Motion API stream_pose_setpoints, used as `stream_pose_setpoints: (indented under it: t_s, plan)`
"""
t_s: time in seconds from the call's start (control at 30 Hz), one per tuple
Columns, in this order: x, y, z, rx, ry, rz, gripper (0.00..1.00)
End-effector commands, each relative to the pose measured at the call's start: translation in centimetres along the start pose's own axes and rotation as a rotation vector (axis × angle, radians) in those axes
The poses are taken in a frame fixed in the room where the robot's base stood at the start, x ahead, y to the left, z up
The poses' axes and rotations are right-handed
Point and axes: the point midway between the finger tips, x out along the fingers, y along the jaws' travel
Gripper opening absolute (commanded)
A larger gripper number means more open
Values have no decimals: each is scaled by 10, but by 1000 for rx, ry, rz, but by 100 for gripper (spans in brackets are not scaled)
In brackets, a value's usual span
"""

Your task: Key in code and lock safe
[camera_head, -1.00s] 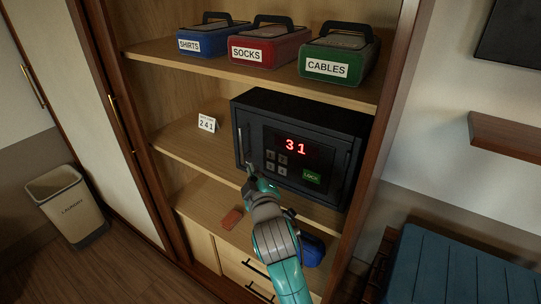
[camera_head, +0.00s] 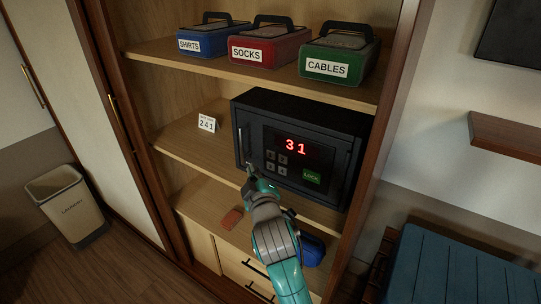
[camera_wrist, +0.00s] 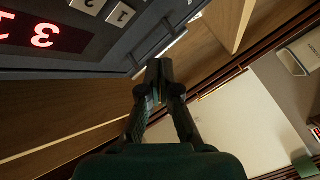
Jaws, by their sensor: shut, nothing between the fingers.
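The dark safe (camera_head: 257,115) sits on the middle shelf with its door closed. Its red display (camera_head: 296,147) reads "31". Below the display are the number keys (camera_head: 278,157) and a green LOCK key (camera_head: 311,177). A white card (camera_head: 207,123) reading "241" stands to the left of the safe. My gripper (camera_head: 250,167) is shut and empty, just in front of the safe's lower left front, beside the keys. In the wrist view my gripper (camera_wrist: 158,72) points past the safe's edge, with the display (camera_wrist: 40,32) and two keys at upper left. I cannot tell whether it touches the safe.
Boxes labelled SHIRTS (camera_head: 212,40), SOCKS (camera_head: 268,47) and CABLES (camera_head: 338,55) stand on the upper shelf. A brown item (camera_head: 232,218) and a blue item (camera_head: 312,249) lie on the lower shelf. A laundry bin (camera_head: 69,206) stands at left and a blue bench (camera_head: 440,262) at right.

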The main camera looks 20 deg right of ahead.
Motion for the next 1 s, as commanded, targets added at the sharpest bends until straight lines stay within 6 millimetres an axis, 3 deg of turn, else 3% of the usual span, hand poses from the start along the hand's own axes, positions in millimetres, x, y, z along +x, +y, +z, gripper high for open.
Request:
stream_pose_setpoints:
  t_s: [0.87,1.0]
  plan:
    - [0,0,0,0,0,0,0]
    - [-8,-6,5,-1,-1,-1,0]
